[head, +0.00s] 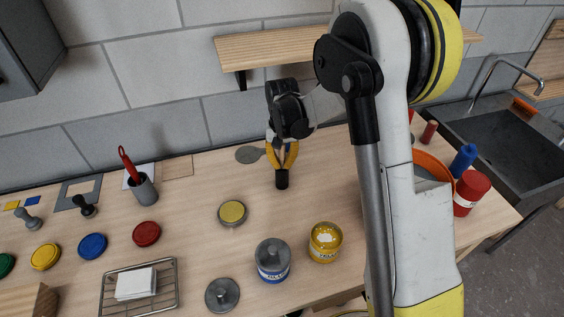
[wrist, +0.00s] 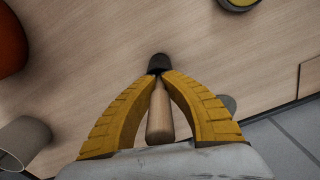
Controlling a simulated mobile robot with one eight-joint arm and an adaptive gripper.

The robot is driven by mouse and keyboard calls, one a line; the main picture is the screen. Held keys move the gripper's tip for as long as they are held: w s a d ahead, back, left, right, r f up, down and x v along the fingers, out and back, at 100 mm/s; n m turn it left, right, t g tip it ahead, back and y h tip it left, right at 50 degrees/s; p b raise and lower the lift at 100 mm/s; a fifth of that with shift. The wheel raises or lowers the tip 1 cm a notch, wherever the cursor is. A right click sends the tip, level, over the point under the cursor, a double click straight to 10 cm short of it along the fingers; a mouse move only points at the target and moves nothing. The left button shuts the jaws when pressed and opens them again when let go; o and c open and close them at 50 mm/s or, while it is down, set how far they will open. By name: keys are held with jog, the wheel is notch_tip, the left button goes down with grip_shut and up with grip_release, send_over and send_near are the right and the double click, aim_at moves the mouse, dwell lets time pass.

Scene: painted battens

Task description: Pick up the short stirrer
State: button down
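A stirrer with a pale wooden handle (wrist: 160,115) and a dark end (wrist: 159,63) sits between the yellow fingers of my gripper (wrist: 158,76). The fingers converge around it just behind the dark end, and the handle runs back toward the palm. In the head view my gripper (head: 282,168) points down over the back of the bench, with the dark end (head: 282,180) below the fingertips. I cannot tell whether that end touches the bench.
A grey disc (head: 250,155) lies behind my gripper. A yellow-topped round lid (head: 232,212), a blue-banded tin (head: 273,262) and a yellow tin (head: 325,242) stand in front. A grey cup (head: 145,188) with a red-handled tool is left. An orange bucket (head: 432,165) is partly hidden by my arm.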

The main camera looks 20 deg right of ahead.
notch_tip(320, 180, up, 28)
jog(key=p, duration=0.5)
jog(key=shift+s+f, duration=0.1)
dwell(0.6)
